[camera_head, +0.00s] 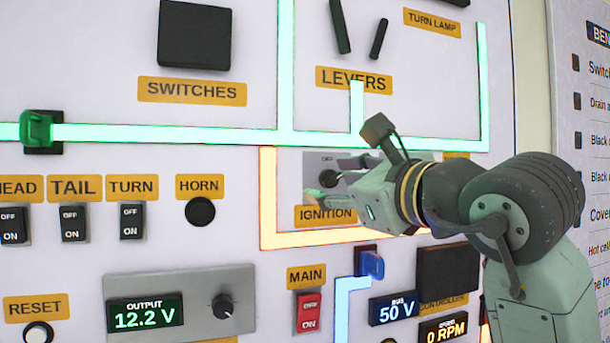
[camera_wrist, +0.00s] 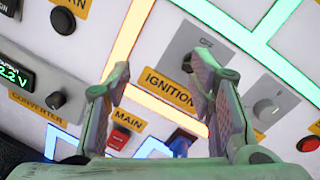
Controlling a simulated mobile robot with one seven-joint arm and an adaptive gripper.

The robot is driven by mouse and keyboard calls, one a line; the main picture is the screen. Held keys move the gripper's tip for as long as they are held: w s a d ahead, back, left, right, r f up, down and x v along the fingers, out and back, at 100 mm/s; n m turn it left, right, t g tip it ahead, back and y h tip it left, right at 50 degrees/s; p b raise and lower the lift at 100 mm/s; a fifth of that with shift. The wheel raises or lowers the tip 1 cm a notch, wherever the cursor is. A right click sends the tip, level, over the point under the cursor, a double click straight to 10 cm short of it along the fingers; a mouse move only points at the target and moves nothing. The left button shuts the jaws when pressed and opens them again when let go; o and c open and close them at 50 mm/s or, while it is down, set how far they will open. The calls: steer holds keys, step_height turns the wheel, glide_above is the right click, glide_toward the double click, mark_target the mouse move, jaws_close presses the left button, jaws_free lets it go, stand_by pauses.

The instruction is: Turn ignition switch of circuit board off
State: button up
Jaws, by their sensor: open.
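The ignition switch is a dark knob (camera_head: 328,178) on a grey plate (camera_head: 318,160), above the orange IGNITION label (camera_head: 325,214). In the wrist view the plate (camera_wrist: 211,43) and knob (camera_wrist: 187,63) show just beyond the right finger, which partly covers them. My gripper (camera_head: 345,180) is in front of the board at the switch, coming from the right. In the wrist view my gripper (camera_wrist: 160,78) is open with nothing between its fingers. The IGNITION label (camera_wrist: 168,89) shows through the gap. I cannot tell whether a finger touches the knob.
A glowing orange strip (camera_head: 267,200) frames the ignition area. The red MAIN switch (camera_head: 308,312) and a blue connector (camera_head: 370,264) lie below. The round HORN button (camera_head: 200,212) is to the left. A grey plate with a dial (camera_wrist: 263,107) is right of the gripper.

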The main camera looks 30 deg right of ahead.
mark_target(334, 178)
steer(key=s+d+m+h, duration=0.1)
steer(key=s+d+h, duration=0.1)
steer(key=d, duration=0.2)
steer(key=shift+m+g, duration=0.3)
steer(key=p+x, duration=0.1)
steer(key=x, duration=0.2)
steer(key=p+x, duration=0.1)
steer(key=x, duration=0.2)
steer(key=p+x, duration=0.1)
steer(key=x, duration=0.1)
steer(key=shift+w+d+r+p, duration=0.15)
steer(key=shift+w+r+p, duration=0.25)
steer(key=shift+w+d+f+h, duration=0.15)
steer(key=shift+w+h, duration=0.25)
steer(key=shift+w, duration=0.3)
steer(key=shift+c, duration=0.3)
steer(key=c, duration=1)
